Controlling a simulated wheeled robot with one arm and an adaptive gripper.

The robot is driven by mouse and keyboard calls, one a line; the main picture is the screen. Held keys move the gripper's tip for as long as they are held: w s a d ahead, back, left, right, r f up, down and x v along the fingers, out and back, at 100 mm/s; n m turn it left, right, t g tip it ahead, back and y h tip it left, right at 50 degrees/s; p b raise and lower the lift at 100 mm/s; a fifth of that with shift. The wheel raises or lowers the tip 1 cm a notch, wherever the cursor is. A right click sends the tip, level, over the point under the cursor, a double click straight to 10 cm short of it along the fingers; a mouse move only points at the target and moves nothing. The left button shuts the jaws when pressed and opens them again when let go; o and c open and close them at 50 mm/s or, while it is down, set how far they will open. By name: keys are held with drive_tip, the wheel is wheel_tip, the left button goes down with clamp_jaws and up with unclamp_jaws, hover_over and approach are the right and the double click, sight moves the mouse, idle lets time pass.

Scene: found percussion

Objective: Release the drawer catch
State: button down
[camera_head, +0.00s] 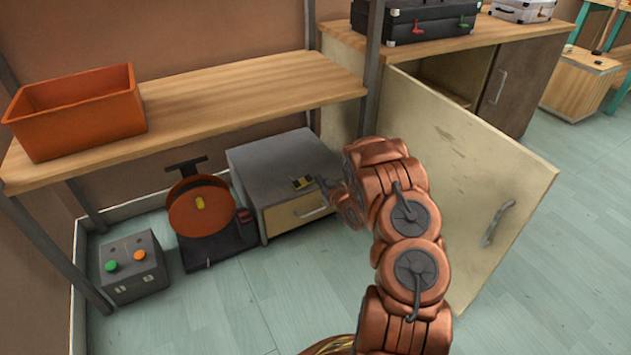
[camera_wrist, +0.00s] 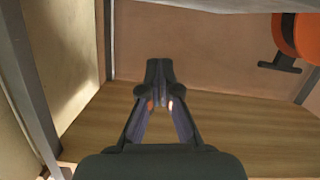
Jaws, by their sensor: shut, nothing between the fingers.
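A grey drawer unit (camera_head: 265,158) stands on the floor under the shelf, with a pale wooden drawer front (camera_head: 285,217). The drawer looks closed, and its handle (camera_head: 312,211) is on the front. A small black-and-yellow catch (camera_head: 303,183) sits at the top front edge of the unit. My gripper (camera_head: 324,184) is just right of the catch; whether it touches is too small to tell. In the wrist view my gripper (camera_wrist: 159,68) is shut and empty. The catch does not show clearly there.
An open cabinet door (camera_head: 475,170) stands right of my arm. Left of the unit are an orange reel (camera_head: 200,212) and a grey button box (camera_head: 130,270). A wooden shelf (camera_head: 240,100) with an orange bin (camera_head: 75,115) is above. The front floor is clear.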

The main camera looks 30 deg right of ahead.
drive_tip(key=b, duration=0.3)
hover_over(303, 182)
drive_tip(key=s+d, duration=0.2)
wheel_tip(303, 182, down, 2)
drive_tip(key=shift+s+a+f, duration=0.1)
drive_tip(key=shift+s+f, duration=0.05)
drive_tip(key=shift+f, duration=0.05)
wheel_tip(303, 182, down, 2)
drive_tip(key=shift+f+b, duration=0.2)
drive_tip(key=shift+b, duration=0.55)
drive_tip(key=shift+d+f+b, duration=0.3)
drive_tip(key=shift+f+b, duration=0.1)
drive_tip(key=shift+f, duration=0.3)
drive_tip(key=shift+a+p, duration=0.1)
drive_tip(key=shift+p, duration=0.55)
